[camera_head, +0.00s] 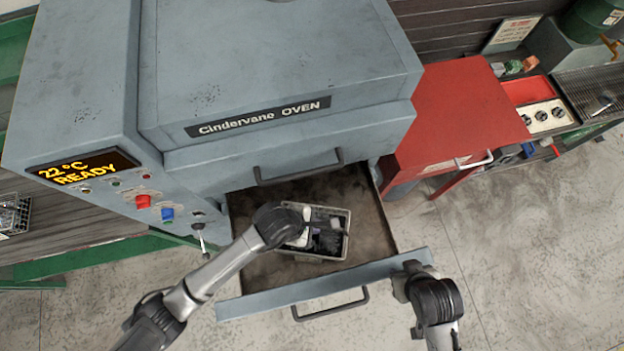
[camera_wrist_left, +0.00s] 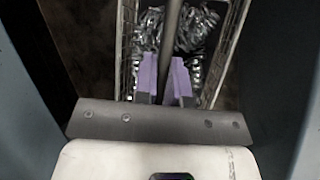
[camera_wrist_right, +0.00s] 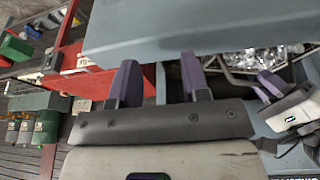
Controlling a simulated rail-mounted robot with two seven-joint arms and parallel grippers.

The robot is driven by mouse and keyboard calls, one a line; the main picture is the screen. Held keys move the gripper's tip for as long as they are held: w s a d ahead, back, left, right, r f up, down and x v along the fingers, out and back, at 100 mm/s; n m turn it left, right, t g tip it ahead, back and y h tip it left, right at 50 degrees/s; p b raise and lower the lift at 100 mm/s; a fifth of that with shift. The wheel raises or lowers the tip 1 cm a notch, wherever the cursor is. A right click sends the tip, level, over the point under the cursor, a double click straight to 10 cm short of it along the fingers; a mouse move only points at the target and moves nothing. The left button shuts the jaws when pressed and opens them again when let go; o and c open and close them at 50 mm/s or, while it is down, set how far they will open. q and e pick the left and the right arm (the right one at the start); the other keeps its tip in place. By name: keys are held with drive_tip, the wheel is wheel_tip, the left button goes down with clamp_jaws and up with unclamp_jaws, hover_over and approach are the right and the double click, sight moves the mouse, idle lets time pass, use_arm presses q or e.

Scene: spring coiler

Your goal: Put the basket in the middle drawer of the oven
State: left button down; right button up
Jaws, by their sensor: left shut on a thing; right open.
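A wire basket (camera_head: 346,238) filled with shiny metal coils is within the open drawer (camera_head: 375,215) of the grey oven (camera_head: 285,60). My left gripper (camera_head: 318,238) reaches down over it. In the left wrist view the purple fingers (camera_wrist_left: 166,75) are shut on the bar that spans the basket (camera_wrist_left: 228,50). I cannot tell whether the basket touches the drawer floor. My right gripper (camera_head: 408,275) is open at the right end of the drawer front (camera_head: 290,295). In the right wrist view its fingers (camera_wrist_right: 160,82) are apart beside the grey drawer panel (camera_wrist_right: 180,25).
A shut drawer with a handle (camera_head: 300,168) is above the open one. A red cabinet (camera_head: 455,110) stands right of the oven. The control panel (camera_head: 140,195) is at its left. Another wire basket (camera_head: 14,215) shows at the far left. Floor is clear in front.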

use_arm(q)
drive_tip(key=shift+f, duration=2)
drive_tip(key=shift+f, duration=0.1)
drive_tip(key=c, duration=1.2)
unclamp_jaws()
drive_tip(key=v, duration=1.2)
drive_tip(key=shift+b, duration=0.4)
